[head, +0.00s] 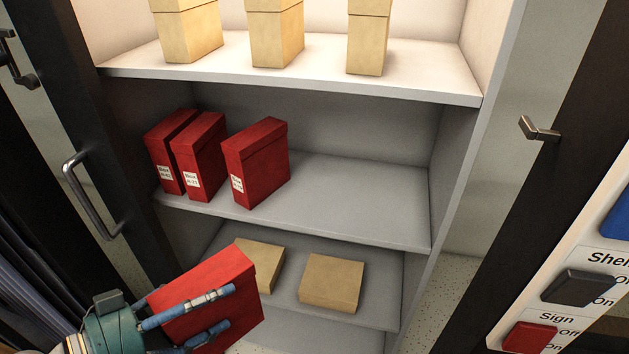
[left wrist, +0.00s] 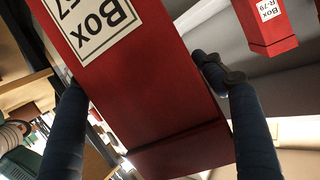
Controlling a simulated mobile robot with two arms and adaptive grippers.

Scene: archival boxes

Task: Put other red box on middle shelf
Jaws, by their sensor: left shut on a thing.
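My left gripper (head: 228,308) is shut on a red box (head: 205,295), with blue fingers along its sides. The box is tilted, in front of the lower part of the cabinet and below the middle shelf's front edge. In the left wrist view the held red box (left wrist: 150,100) fills the middle, with a white label partly cut off. The middle shelf (head: 350,205) holds three red boxes at its left: one at far left (head: 164,150), one beside it (head: 200,158) and one a little apart (head: 256,163). A teal part, perhaps of my right gripper (left wrist: 20,160), shows; its fingers cannot be made out.
The middle shelf is bare to the right of the red boxes. The top shelf (head: 320,78) bears three cream boxes. Two tan boxes lie on the low shelf, one (head: 332,283) fully seen. Open doors with handles (head: 90,197) flank the cabinet. A switch panel (head: 570,270) is at right.

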